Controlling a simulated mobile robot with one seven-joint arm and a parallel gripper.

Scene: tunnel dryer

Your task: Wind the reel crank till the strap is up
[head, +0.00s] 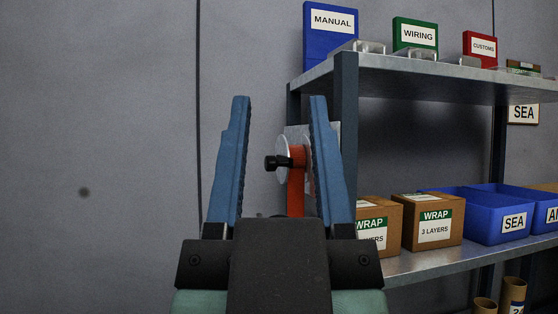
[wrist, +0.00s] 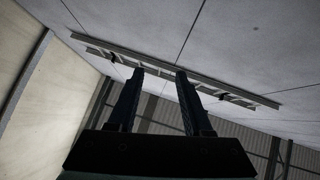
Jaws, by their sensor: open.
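The reel (head: 283,152) is a pale disc with an orange strap (head: 295,190) hanging down from it, mounted on a light plate by the shelf post. The reel crank shows a black knob (head: 271,163) sticking out to the left. My gripper (head: 278,100) is open, its two blue fingers pointing up in the head view. The knob appears between the fingers in the picture, and the right finger hides part of the reel and plate. The strap's lower end is hidden behind my gripper. In the wrist view my gripper (wrist: 160,72) points at the ceiling, and no reel shows there.
A metal shelf (head: 440,68) to the right holds binders labelled manual (head: 330,38), wiring (head: 414,36) and customs (head: 480,48). Its lower board carries wrap boxes (head: 432,220) and blue bins (head: 490,215). Cardboard tubes (head: 513,293) stand below. The grey wall at left is clear.

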